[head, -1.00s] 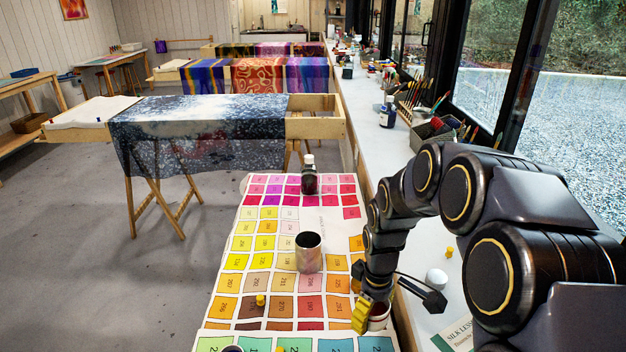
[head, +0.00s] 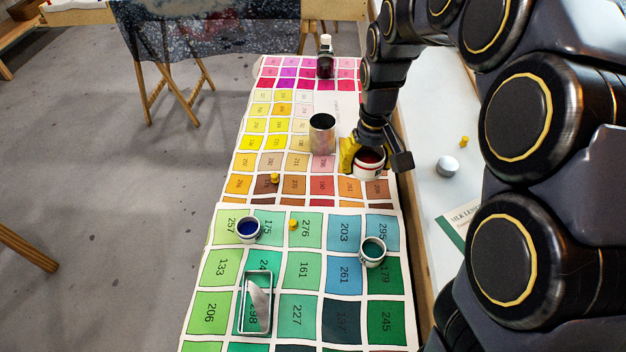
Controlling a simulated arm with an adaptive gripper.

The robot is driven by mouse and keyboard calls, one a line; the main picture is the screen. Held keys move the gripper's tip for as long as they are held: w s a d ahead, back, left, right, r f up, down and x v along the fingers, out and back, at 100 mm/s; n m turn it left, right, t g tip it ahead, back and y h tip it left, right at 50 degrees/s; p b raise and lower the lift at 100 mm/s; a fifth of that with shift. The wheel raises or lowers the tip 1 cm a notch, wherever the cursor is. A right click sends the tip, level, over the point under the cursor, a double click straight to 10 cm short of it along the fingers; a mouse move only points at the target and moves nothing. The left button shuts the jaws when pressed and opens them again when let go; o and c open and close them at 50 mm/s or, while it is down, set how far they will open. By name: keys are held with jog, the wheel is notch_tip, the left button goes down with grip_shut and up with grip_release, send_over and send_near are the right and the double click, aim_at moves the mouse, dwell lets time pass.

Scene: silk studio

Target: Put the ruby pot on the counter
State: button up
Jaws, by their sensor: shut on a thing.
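The ruby pot (head: 369,166) is a small white pot with dark red contents. My gripper (head: 368,155) is shut on it, with a yellow finger at its left side and a dark finger at its right. The pot looks upright and seems to be above the right edge of the colour chart; the exact gap below it cannot be told. The white counter (head: 430,187) runs along the right of the chart, partly hidden by my arm.
The colour chart (head: 296,228) bears a metal can (head: 322,136), a dark bottle (head: 325,60), a blue pot (head: 248,230), a green pot (head: 373,252) and a tray (head: 255,303). A white round lid (head: 448,166), a yellow piece (head: 463,142) and a booklet (head: 462,229) lie on the counter.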

jog(key=s+a+f+n, duration=0.4)
jog(key=s+f, duration=0.2)
jog(key=f, duration=0.1)
jog(key=n, duration=0.3)
send_over(310, 231)
notch_tip(310, 231, down, 14)
jog(key=shift+f, duration=1.65)
jog(key=shift+f, duration=0.15)
jog(key=o, duration=1.2)
